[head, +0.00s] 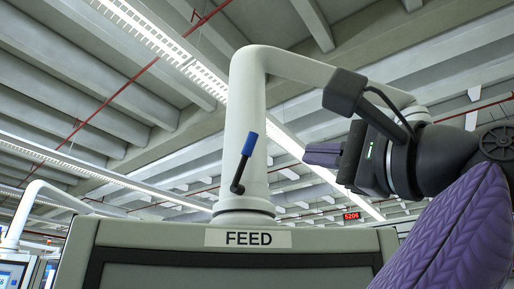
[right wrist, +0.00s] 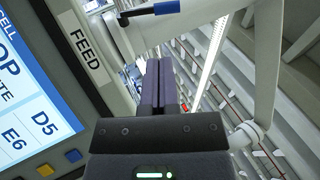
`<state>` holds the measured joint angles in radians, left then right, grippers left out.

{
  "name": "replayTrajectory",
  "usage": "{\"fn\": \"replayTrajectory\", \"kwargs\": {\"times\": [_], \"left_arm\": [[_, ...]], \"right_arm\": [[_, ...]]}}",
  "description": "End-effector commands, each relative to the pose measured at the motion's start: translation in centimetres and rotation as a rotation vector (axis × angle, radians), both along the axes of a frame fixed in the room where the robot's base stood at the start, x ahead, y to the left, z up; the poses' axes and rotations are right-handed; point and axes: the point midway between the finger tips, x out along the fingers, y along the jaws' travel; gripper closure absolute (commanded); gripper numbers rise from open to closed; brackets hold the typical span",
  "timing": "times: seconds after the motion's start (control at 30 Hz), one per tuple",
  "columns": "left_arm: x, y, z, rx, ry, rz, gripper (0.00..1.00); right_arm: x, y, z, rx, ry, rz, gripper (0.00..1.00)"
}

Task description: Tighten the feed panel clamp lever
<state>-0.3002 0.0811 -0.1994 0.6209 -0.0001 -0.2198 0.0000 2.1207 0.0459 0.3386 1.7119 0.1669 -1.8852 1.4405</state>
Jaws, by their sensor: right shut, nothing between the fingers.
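The clamp lever (head: 245,160) has a blue grip and a dark arm, and sits on the white support post (head: 243,110) above the FEED panel (head: 240,268). Its grip points up and slightly right in the head view. The lever also shows at the top of the right wrist view (right wrist: 152,11). My right gripper (head: 308,154) is to the right of the lever, apart from it, with its fingers pointing left. Its fingers (right wrist: 160,85) are closed together and empty. My left gripper is in neither view.
The white post bends at the top and runs right as a horizontal arm (head: 310,68) above my right gripper. The FEED label (head: 248,238) is on the panel's top edge. Another panel (head: 15,270) stands at the far left. Open air lies between gripper and lever.

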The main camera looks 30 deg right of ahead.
Motion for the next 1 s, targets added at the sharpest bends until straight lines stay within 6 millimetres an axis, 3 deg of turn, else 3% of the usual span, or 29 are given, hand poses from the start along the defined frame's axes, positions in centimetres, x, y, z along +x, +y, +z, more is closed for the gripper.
{"fn": "replayTrajectory", "kwargs": {"times": [0.03,0.3,0.5,1.0], "left_arm": [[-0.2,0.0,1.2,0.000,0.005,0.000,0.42],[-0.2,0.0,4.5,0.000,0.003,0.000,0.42],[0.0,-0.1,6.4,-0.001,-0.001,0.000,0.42],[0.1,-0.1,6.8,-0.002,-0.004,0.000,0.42]], "right_arm": [[1.0,0.2,1.0,-0.001,0.005,0.001,1.00],[6.4,1.1,3.5,0.000,0.005,0.000,1.00],[9.2,1.6,4.6,0.000,0.003,-0.001,1.00],[10.2,1.8,4.9,0.000,0.001,-0.001,1.00]]}}
